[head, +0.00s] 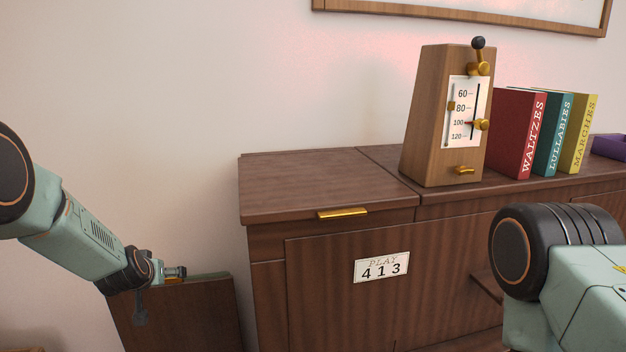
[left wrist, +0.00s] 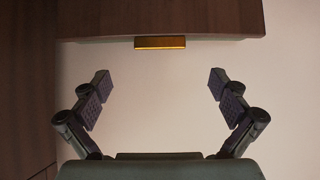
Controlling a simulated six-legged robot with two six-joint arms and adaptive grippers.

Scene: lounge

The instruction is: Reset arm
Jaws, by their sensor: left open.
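My left gripper (head: 172,273) is small and partly hidden by its own wrist in the head view, beside the top of a low brown wooden piece. In the left wrist view, the gripper (left wrist: 160,84) has its two dark fingers spread wide with nothing between them. Beyond the fingertips, a dark wooden panel (left wrist: 100,20) with a brass handle (left wrist: 160,43) shows at the top, apart from the fingers. My right arm enters at the lower right of the head view; its gripper is outside the frame.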

